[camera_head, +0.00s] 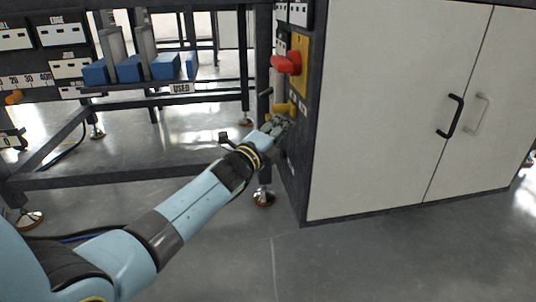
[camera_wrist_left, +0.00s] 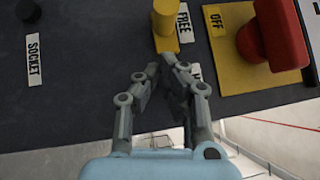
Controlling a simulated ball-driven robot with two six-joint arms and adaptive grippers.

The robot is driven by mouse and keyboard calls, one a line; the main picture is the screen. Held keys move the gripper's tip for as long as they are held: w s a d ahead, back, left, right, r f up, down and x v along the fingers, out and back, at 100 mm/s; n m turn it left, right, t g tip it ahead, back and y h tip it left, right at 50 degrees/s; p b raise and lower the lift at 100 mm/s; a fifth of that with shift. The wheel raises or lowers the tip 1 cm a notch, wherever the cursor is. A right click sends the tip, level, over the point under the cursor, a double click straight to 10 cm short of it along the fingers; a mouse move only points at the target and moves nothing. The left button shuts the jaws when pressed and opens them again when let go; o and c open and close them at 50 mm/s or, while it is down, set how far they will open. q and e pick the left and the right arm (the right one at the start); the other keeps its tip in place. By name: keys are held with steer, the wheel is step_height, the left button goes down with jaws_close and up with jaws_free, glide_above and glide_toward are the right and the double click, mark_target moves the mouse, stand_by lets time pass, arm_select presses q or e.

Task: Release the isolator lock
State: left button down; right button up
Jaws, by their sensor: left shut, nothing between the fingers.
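The isolator's red handle (camera_head: 287,64) sits on a yellow plate (camera_head: 301,55) on the narrow dark side of the cabinet. Both show in the left wrist view, the red handle (camera_wrist_left: 280,32) at top right beside an OFF label (camera_wrist_left: 215,20). A yellow lock lever (camera_head: 284,108) is below it; in the wrist view this lever (camera_wrist_left: 165,24) stands beside the FREE label (camera_wrist_left: 183,20). My left gripper (camera_head: 282,122) is shut and empty, its fingertips (camera_wrist_left: 172,62) just short of the lever. A second white label (camera_wrist_left: 195,72) is mostly hidden by a finger. My right gripper is out of view.
The white cabinet (camera_head: 385,100) with door handles fills the right. A dark rack (camera_head: 110,180) with blue holders (camera_head: 130,70) and a USED label (camera_head: 181,88) stands left. A SOCKET label (camera_wrist_left: 33,45) and black knob (camera_wrist_left: 28,10) share the panel. The floor in front is clear.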

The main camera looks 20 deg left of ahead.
arm_select(q)
steer(key=p+v, duration=0.2)
steer(key=v, duration=0.8)
steer(key=shift+s+d, duration=0.25)
steer(key=shift+s, duration=0.05)
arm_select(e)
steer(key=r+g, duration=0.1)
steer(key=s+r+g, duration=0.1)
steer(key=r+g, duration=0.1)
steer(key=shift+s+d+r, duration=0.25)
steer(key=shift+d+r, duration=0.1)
arm_select(q)
steer(key=shift+f, duration=0.2)
